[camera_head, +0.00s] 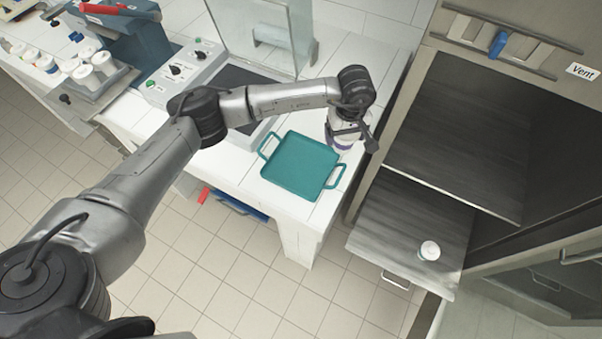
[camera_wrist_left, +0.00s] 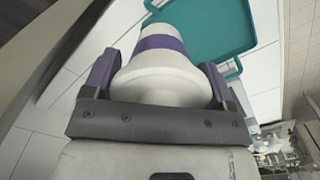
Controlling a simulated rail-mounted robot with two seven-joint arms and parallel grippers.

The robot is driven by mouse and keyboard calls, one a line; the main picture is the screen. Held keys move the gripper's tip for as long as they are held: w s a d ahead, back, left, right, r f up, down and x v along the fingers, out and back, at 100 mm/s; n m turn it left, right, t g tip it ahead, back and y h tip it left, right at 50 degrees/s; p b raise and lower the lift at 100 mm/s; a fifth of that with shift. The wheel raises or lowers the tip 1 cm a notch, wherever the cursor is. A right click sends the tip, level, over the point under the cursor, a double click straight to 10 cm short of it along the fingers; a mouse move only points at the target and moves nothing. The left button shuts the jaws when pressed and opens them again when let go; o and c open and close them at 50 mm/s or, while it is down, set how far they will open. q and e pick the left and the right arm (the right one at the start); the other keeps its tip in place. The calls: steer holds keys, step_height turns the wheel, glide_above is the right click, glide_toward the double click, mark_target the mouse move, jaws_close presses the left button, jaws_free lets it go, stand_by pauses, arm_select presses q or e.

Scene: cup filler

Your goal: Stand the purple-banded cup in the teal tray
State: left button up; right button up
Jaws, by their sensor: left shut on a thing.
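The purple-banded cup (camera_head: 343,142) is white with a purple band and is at the right of the teal tray in the head view. My left gripper (camera_head: 349,128) is shut on it. In the left wrist view the cup (camera_wrist_left: 165,70) sits between the two fingers of the left gripper (camera_wrist_left: 157,85). The teal tray (camera_head: 299,165) lies empty on the white tiled counter, with a handle at each end. It also shows beyond the cup in the left wrist view (camera_wrist_left: 215,30). I cannot tell whether the cup touches the counter. My right gripper is not in view.
A glass-screened device with a control panel (camera_head: 178,72) stands behind the tray. A small white cup (camera_head: 429,250) stands on the lower metal shelf (camera_head: 400,222) of the vent cabinet at the right. Several white containers (camera_head: 103,63) stand at the far left.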

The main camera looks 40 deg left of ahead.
arm_select(q)
steer(key=f, duration=0.2)
steer(key=b, duration=0.1)
steer(key=shift+w+a+f+n, duration=0.25)
steer(key=shift+w+f+n, duration=0.05)
steer(key=shift+w+f, duration=0.1)
steer(key=shift+a+f, duration=0.15)
steer(key=shift+f, duration=0.15)
steer(key=p, duration=0.1)
glide_above(301, 165)
step_height(301, 165, down, 7)
steer(key=shift+f, duration=2)
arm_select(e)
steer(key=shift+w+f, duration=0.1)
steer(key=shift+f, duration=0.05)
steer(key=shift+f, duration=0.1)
arm_select(q)
steer(key=shift+f, duration=0.2)
steer(key=o, duration=0.9)
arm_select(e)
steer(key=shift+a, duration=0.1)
